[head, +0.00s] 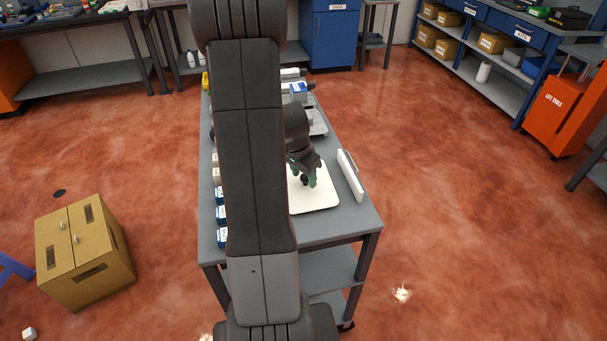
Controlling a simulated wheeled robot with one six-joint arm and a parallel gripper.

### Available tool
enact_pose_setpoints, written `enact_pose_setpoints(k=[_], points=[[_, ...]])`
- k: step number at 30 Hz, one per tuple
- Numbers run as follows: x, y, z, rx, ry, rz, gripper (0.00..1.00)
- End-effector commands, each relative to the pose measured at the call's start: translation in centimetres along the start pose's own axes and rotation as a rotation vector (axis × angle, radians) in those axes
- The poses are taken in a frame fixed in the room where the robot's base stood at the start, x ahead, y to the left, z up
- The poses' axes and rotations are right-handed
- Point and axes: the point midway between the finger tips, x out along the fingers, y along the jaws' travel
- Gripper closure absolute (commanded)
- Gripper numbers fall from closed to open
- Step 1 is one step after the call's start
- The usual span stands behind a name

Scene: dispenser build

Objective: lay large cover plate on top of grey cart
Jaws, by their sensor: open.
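The grey cart (350,228) stands in front of me, with my arm crossing over its top. A flat white square plate with rounded corners (322,202), which looks like the large cover plate, lies on the near right part of the cart top. Its left part is hidden behind my arm. My gripper (303,181) is above this plate, pointing down, with its green-tipped fingers apart. Nothing shows between the fingers. I cannot tell whether the fingertips touch the plate.
A narrow white piece (350,175) lies right of the plate. Small blue-and-white containers (222,213) line the cart's left edge. More parts (297,90) sit at its far end. A tan cabinet (85,250) stands on the floor at left, an orange cart (562,108) at right. Floor right of the cart is mostly clear.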

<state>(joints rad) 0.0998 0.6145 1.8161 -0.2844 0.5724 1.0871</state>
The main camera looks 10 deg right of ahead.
Motion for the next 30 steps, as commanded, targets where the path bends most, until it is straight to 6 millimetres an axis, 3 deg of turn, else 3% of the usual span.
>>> enact_pose_setpoints(k=[18,24,30], points=[[-10.5,-0.1,0.0,0.0,0.003,-0.003,0.5],[-11.9,-0.1,0.0,0.0,0.001,-0.002,0.5],[-12.0,0.0,0.0,0.0,0.0,-0.001,0.5]])
